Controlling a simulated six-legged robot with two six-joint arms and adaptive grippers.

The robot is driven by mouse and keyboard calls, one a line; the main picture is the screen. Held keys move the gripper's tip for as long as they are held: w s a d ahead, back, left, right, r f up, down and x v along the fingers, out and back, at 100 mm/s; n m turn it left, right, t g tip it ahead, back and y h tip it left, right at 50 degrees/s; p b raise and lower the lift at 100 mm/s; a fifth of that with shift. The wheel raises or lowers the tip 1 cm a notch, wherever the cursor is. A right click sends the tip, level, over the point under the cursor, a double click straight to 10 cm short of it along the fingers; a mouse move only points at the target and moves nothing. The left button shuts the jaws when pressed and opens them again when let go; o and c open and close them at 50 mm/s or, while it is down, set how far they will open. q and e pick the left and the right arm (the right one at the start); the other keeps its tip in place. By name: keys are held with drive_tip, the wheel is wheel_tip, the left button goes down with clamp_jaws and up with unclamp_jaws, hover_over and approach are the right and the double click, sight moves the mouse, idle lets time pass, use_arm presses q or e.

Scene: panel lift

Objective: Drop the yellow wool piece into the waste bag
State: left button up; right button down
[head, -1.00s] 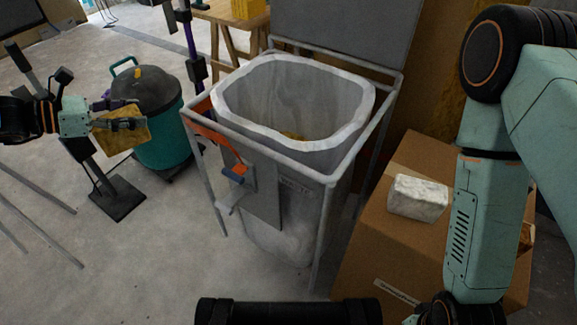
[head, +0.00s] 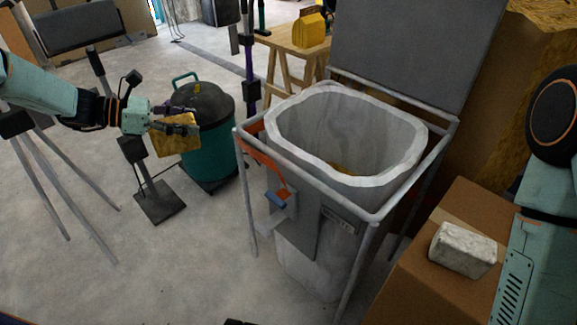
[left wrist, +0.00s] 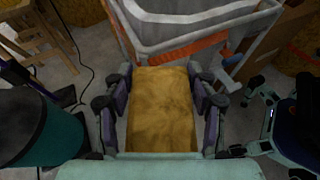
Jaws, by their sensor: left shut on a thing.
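My left gripper (head: 165,126) is shut on the yellow wool piece (head: 178,139), held in the air at the left of the head view. In the left wrist view the wool piece (left wrist: 161,110) fills the space between both fingers. The waste bag (head: 300,141) hangs open in a grey metal frame, to the right of the gripper and apart from it. Some yellow material (head: 345,168) shows inside the bag. The bag's rim also shows ahead of the wool in the left wrist view (left wrist: 190,17). My right gripper is out of view; only my right arm shows.
A teal bin with a dark lid (head: 207,135) stands behind the left gripper. A work-light stand (head: 158,203) is near it. A cardboard box (head: 425,275) with a white block (head: 463,250) on it stands right of the frame. An orange-red strap (head: 263,160) is on the frame's front.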

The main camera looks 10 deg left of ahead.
use_arm(q)
drive_tip(key=s+d+f, duration=0.1)
drive_tip(key=s+d, duration=1.6)
drive_tip(key=shift+s+n+t, duration=0.15)
drive_tip(key=shift+n+t, duration=0.15)
drive_tip(key=shift+n, duration=0.1)
